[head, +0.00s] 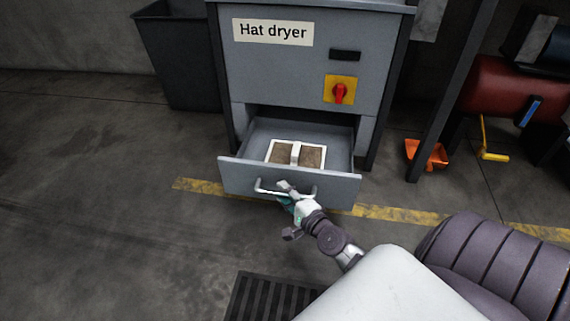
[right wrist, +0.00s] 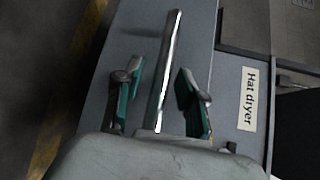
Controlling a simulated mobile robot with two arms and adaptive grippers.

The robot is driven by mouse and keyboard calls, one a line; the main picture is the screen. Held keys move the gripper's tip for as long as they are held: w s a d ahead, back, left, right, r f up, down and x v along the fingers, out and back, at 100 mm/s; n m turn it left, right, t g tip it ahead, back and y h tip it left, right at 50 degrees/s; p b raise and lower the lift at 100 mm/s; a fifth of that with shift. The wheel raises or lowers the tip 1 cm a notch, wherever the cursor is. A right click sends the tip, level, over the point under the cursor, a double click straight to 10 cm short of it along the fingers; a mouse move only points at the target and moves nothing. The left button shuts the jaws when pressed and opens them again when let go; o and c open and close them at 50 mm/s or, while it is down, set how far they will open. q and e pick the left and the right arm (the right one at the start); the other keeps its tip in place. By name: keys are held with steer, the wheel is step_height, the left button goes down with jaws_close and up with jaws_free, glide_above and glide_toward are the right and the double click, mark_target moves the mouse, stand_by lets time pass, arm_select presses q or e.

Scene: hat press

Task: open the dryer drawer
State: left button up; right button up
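The dryer drawer (head: 240,177) stands pulled out of the grey cabinet labelled "Hat dryer" (head: 300,85). Its light metal handle (head: 262,189) runs along the front panel, and it also shows in the right wrist view (right wrist: 169,65). My right gripper (head: 287,194) is at the middle of the handle. In the right wrist view its teal-padded fingers (right wrist: 158,98) are spread, one on each side of the handle, with gaps visible. Inside the drawer lies a white-framed piece (head: 296,143) with two brown patches. My left gripper is out of view.
A red rotary switch (head: 340,93) on a yellow plate is on the cabinet front. A dark bin (head: 180,60) stands to the left. An orange scoop-like item (head: 428,155) and red cylinder (head: 500,85) are at the right. The floor left of the drawer is clear.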

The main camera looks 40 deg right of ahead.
steer(key=s+r, duration=0.1)
steer(key=s, duration=1.1)
steer(key=shift+a+r, duration=0.4)
steer(key=shift+w, duration=0.1)
